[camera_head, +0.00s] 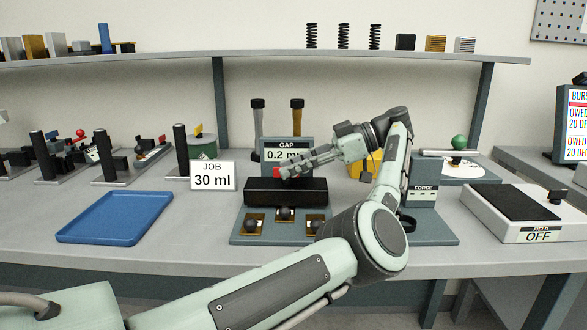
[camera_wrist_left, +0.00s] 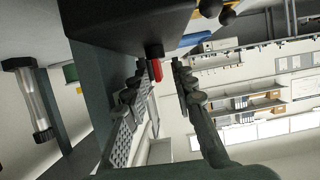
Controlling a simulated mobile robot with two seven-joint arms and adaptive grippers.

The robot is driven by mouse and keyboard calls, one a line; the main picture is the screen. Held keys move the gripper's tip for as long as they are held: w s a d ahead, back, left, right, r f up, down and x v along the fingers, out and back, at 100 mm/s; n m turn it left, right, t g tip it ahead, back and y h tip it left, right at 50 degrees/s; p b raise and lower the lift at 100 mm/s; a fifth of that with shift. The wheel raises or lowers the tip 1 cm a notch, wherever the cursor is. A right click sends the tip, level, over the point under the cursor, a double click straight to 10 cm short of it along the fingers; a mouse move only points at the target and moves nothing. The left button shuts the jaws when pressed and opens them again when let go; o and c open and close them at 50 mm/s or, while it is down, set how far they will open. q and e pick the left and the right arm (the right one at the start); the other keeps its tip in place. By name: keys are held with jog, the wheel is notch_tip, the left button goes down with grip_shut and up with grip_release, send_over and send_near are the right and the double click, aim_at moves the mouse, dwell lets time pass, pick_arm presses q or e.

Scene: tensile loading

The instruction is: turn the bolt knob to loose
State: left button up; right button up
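A small red knob (camera_head: 278,173), which I take to be the bolt knob, sits at the black block (camera_head: 300,191) on the grey-green fixture base (camera_head: 435,234). My left gripper (camera_head: 287,170) reaches it from the right, just above the block. In the left wrist view the red piece (camera_wrist_left: 156,70) hangs by a black stub from the block's dark body (camera_wrist_left: 120,25). It lies between the two fingers of my left gripper (camera_wrist_left: 160,76), which stand apart with a gap visible on each side. My right gripper is not in view.
A "GAP 0.2" display (camera_head: 290,143) stands behind the block, partly covered by my arm. A "FORCE" display (camera_head: 421,195) is to the right. Dark knobs on brass plates (camera_head: 285,214) sit in front. A blue tray (camera_head: 115,217), a "JOB 30 ml" sign (camera_head: 213,176) and a "FIELD OFF" box (camera_head: 540,236) flank the fixture.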

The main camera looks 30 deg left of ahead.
pick_arm(q)
notch_tip(320, 180, up, 10)
jog(key=shift+f, duration=0.2)
dwell(0.3)
jog(key=shift+f, duration=0.1)
